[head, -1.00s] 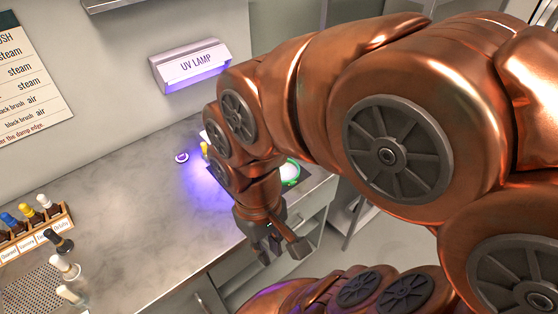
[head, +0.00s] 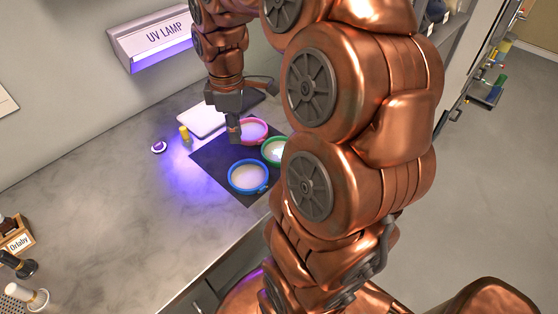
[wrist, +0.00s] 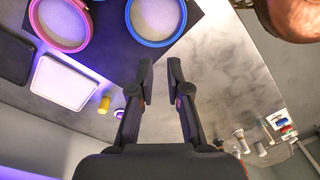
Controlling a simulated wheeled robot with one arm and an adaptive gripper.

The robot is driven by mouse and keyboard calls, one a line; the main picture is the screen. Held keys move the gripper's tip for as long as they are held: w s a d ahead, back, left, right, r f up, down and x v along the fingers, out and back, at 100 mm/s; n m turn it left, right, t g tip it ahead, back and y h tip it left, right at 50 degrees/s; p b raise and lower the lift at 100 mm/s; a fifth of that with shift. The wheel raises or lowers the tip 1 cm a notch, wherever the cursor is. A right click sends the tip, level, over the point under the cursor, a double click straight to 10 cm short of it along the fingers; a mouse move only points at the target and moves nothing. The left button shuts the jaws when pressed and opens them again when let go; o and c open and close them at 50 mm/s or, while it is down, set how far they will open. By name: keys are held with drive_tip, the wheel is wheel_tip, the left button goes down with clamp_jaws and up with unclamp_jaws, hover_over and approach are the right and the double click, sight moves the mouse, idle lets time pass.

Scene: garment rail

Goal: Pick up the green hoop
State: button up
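The green hoop (head: 264,156) lies on a dark mat (head: 212,158) on the worktop, with pale material inside its ring. My arm hides its right side in the head view, and it is not in the wrist view. A blue hoop (head: 231,183) lies in front of it and a pink hoop (head: 263,139) behind it. My gripper (head: 234,136) hangs over the mat, left of the pink and green hoops. In the wrist view my gripper (wrist: 159,66) has its two fingers apart with nothing between them.
A UV lamp (head: 160,38) on the wall lights the worktop (head: 120,200) purple. A white tray (head: 203,122), a yellow item (head: 184,133) and a small round item (head: 159,147) stand near the mat. Bottles (head: 30,298) stand at the lower left.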

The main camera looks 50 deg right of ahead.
sight(280, 151)
drive_tip(key=w+d+f+n+b, duration=0.1)
drive_tip(key=d+f, duration=0.1)
drive_tip(key=d, duration=0.3)
drive_tip(key=w+d+f+n+b, duration=0.1)
drive_tip(key=d+f, duration=0.1)
drive_tip(key=d, duration=0.3)
drive_tip(key=w+d+f+n+b, duration=0.1)
drive_tip(key=d+f+b, duration=0.1)
drive_tip(key=d, duration=0.3)
drive_tip(key=shift+d+f+t, duration=0.1)
drive_tip(key=shift+f+t, duration=0.2)
drive_tip(key=shift+f, duration=0.25)
drive_tip(key=shift+d+f, duration=0.2)
drive_tip(key=shift+f, duration=0.3)
drive_tip(key=shift+a+f+p, duration=0.15)
drive_tip(key=shift+f+p, duration=1)
drive_tip(key=shift+f, duration=2.2)
clamp_jaws()
